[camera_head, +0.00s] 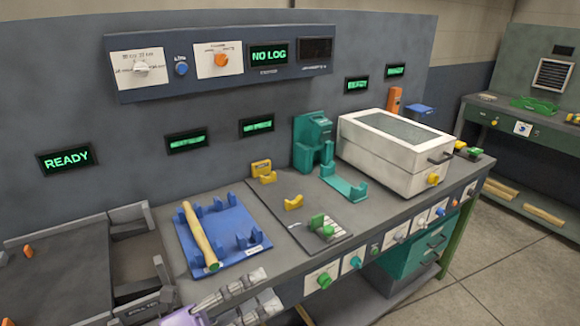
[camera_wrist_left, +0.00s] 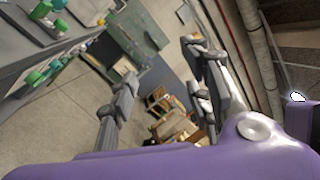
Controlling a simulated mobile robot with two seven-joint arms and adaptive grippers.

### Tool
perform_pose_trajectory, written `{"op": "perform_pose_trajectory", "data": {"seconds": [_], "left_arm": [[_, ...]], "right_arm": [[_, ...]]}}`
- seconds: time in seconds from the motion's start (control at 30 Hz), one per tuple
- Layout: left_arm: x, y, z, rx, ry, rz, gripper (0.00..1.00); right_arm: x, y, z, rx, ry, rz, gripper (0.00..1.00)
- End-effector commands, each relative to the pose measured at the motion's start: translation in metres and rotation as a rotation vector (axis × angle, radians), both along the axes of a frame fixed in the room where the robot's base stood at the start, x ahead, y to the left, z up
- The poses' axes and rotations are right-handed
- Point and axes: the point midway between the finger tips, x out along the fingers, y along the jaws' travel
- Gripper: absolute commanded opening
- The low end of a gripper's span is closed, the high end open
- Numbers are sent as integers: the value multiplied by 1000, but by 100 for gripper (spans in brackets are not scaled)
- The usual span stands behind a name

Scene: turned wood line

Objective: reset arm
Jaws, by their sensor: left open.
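My left gripper (camera_head: 245,298) is at the bottom of the head view, in front of the bench's front edge. Its two grey fingers are apart with nothing between them. In the left wrist view the open fingers (camera_wrist_left: 160,95) frame the floor and distant wooden items. A turned wooden piece (camera_head: 200,238) lies on the blue fixture tray (camera_head: 228,262) on the bench, apart from the gripper. My right gripper does not show in either view.
A grey tray (camera_head: 135,250) stands at left. Floor (camera_head: 500,260) is clear at right.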

Motion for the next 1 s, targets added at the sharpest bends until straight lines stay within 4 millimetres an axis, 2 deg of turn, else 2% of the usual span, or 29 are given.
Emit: {"op": "perform_pose_trajectory", "data": {"seconds": [0.03,0.07,0.1,0.17,0.23,0.3,0.37,0.4,0.5,0.6,0.7,0.8,1.0], "left_arm": [[8,20,-21,-144,211,133,45],[12,34,-37,-228,338,207,45],[14,53,-63,-342,502,306,45],[9,78,-101,-492,710,436,45],[-7,102,-146,-656,924,571,45],[-32,122,-191,-809,1115,698,45],[-59,134,-226,-939,1261,800,45],[-78,139,-247,-1021,1348,864,45],[-126,146,-291,-1202,1532,1004,45],[-166,146,-320,-1341,1658,1107,45],[-192,143,-336,-1430,1732,1172,45],[-205,142,-343,-1469,1766,1202,45],[-207,141,-345,-1475,1773,1207,45]], "right_arm": [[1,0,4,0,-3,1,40],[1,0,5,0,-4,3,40],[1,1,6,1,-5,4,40],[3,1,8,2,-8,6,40],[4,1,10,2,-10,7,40],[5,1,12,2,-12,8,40],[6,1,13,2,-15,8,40],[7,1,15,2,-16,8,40],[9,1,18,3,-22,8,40],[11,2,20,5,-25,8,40],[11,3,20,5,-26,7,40],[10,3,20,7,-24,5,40],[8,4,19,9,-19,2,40]]}}
